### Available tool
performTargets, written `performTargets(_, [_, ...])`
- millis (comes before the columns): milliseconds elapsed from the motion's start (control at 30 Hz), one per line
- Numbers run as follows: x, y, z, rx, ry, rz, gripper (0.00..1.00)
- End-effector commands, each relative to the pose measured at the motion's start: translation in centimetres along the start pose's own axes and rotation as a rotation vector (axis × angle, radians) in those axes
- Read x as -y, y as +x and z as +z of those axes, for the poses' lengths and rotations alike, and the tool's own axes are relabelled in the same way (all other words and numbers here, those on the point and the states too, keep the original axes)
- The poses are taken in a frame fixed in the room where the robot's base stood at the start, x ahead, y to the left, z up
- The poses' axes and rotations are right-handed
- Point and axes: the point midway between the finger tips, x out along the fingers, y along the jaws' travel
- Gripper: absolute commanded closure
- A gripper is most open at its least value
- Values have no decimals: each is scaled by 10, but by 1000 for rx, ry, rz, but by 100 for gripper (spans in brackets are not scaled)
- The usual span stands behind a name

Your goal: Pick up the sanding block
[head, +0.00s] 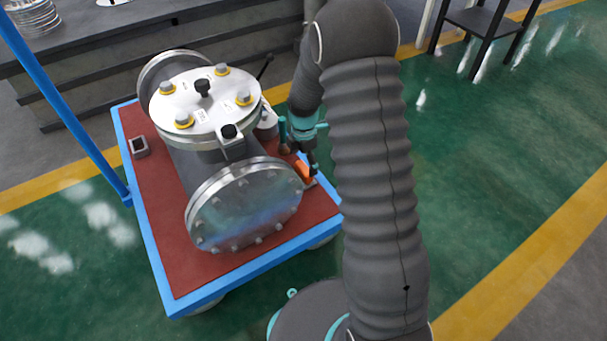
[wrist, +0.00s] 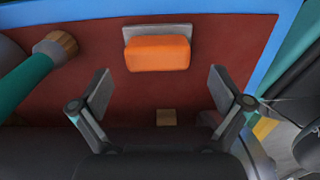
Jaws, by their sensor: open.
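The sanding block (wrist: 157,53), an orange block with a grey plate along its far edge, lies on the red top of the cart. In the head view the orange block (head: 303,170) is at the cart's right side, beside the flanged shell, partly covered by my gripper. My gripper (wrist: 161,88) is open in the wrist view, its two fingers wide apart. The block is beyond the fingertips, roughly centred between them, and nothing is held. In the head view my gripper (head: 311,163) is close to the block; its fingers are small there.
The large grey flanged shell (head: 245,207) fills most of the blue-edged cart (head: 170,275). A teal-handled tool with a brown end (wrist: 55,48) is left of the block. A small tan piece (wrist: 166,117) is between the finger bases. A small grey hollow square (head: 139,147) lies at the cart's left.

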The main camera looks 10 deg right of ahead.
Motion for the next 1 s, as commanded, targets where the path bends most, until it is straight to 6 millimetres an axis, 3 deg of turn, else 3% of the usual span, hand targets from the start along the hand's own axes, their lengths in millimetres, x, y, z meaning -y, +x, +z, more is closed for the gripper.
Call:
performTargets(333, [-2,44,2,-1,0,-2,0])
performTargets(600, [-3,48,2,0,0,1,0])
performTargets(667, [-3,48,2,0,0,1,12])
performTargets(867, [-3,48,2,0,0,0,62])
performTargets(1000, [-3,48,2,0,0,1,63])
